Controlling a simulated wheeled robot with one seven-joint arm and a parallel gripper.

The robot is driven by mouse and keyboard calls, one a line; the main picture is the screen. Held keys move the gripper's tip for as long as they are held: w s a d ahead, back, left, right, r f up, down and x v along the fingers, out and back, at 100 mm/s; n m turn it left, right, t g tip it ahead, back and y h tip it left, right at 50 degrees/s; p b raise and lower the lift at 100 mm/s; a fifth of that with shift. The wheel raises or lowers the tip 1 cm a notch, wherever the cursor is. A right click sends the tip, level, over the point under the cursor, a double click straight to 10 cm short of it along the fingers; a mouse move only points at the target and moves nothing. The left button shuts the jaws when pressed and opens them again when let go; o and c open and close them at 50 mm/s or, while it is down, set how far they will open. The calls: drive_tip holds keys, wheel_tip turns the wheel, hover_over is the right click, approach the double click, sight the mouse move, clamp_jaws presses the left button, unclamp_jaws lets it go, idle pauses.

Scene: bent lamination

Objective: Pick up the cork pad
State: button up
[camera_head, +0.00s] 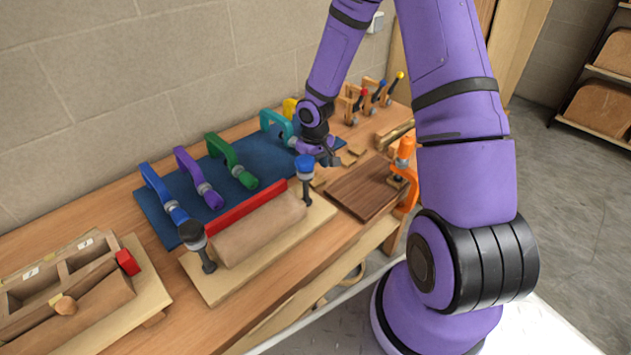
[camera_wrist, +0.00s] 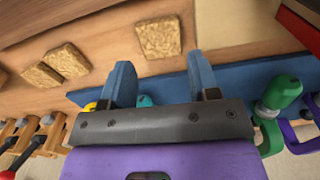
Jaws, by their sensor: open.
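Several small tan cork pads lie flat on the wooden bench. In the wrist view one cork pad (camera_wrist: 159,37) lies by itself just beyond my fingertips, lined up with the gap between them. Two more cork pads (camera_wrist: 67,60) (camera_wrist: 42,76) lie close together to the left. In the head view, pads show beside my gripper, a pair (camera_head: 357,150) to its right and one (camera_head: 318,183) below it. My gripper (camera_wrist: 160,68) is open and empty, fingers apart. It also shows in the head view (camera_head: 331,158), low over the bench near the blue mat's edge.
A blue mat (camera_head: 262,153) carries several coloured clamps. In front stands a board with a clamped bent form (camera_head: 262,228). A dark wooden panel (camera_head: 365,189) with an orange clamp (camera_head: 404,160) is at right. A divided wooden box (camera_head: 60,282) is at left.

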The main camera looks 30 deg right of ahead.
sight(315, 179)
wheel_tip(315, 179, down, 4)
drive_tip(key=shift+s+f, duration=0.1)
drive_tip(key=shift+f, duration=0.05)
drive_tip(key=c, duration=0.6)
drive_tip(key=shift+o, duration=0.2)
